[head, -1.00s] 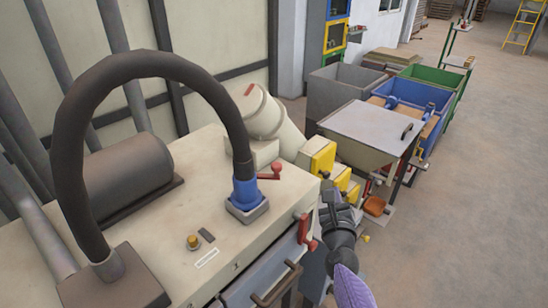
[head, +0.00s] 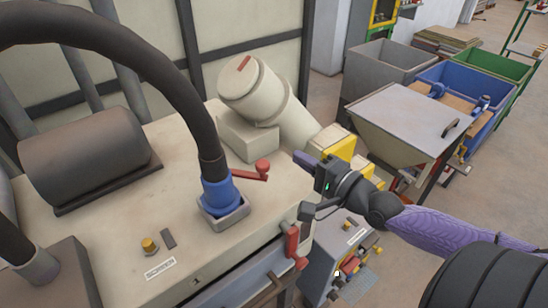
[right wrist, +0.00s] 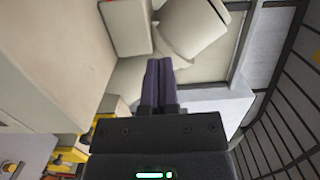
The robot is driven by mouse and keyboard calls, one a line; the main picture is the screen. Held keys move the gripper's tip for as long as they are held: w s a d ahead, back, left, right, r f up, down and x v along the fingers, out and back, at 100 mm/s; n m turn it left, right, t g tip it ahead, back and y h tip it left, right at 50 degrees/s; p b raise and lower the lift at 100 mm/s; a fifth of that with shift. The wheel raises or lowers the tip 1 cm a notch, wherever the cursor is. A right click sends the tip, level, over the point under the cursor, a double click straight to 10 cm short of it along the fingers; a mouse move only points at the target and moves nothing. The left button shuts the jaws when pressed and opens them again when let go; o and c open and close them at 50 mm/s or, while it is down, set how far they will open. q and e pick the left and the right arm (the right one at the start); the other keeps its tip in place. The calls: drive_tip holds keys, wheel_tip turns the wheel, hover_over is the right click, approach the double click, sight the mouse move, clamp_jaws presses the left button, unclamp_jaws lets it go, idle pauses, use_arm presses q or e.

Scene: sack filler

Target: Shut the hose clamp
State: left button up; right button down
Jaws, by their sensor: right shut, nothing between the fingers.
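The black hose (head: 150,75) arches down to a blue collar (head: 219,192) seated in a square grey socket on the cream machine top. A red lever with a round knob (head: 262,168), which I take for the hose clamp's handle, sticks out to the right from beside the collar. My right gripper (head: 303,160) is at the machine's right edge, to the right of the knob and apart from it in the picture. Its purple fingers are together and empty, pointing left; they also show in the right wrist view (right wrist: 158,80). My left gripper is out of view.
A cream angled pipe (head: 265,95) stands behind the lever. A second red handle (head: 292,245) is on the machine's front corner. A yellow block (head: 335,142) and a grey hopper (head: 405,125) lie to the right. The machine top between collar and pipe is mostly clear.

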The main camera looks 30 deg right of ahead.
drive_tip(key=w, duration=0.3)
drive_tip(key=w+a, duration=0.1)
drive_tip(key=w, duration=0.1)
drive_tip(key=shift+w+r, duration=0.1)
drive_tip(key=s+a+p, duration=0.2)
drive_tip(key=a+p, duration=0.1)
drive_tip(key=shift+s+a, duration=0.1)
drive_tip(key=shift+s, duration=0.1)
drive_tip(key=shift+w, duration=0.1)
